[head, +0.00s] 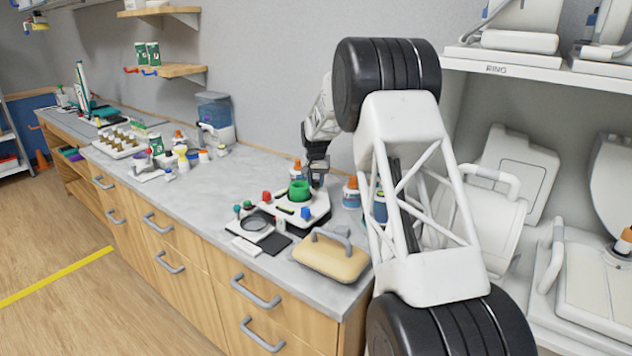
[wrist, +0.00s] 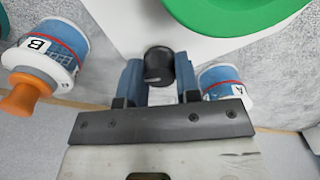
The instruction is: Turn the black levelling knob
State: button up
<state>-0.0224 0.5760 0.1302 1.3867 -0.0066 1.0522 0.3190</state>
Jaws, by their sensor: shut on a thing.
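The black levelling knob (wrist: 159,62) shows in the wrist view as a short dark cylinder at the edge of a white base. My gripper (wrist: 159,78) has its two blue fingers on either side of the knob and is shut on it. The knob's lower part is hidden between the fingers. In the head view my gripper (head: 317,178) reaches down behind the white device (head: 318,206) with the green ring (head: 299,188). The knob cannot be made out there.
Blue-labelled bottles stand close on both sides of my gripper, one with an orange cap (wrist: 20,95) at left and another (wrist: 222,84) at right. A tan handled block (head: 330,262) and a black pad (head: 273,243) lie in front of the device.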

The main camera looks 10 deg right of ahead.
aim_at(316, 180)
jog(key=shift+n, duration=1.6)
jog(key=o, duration=0.9)
jog(key=shift+r, duration=0.1)
jog(key=shift+r, duration=3.8)
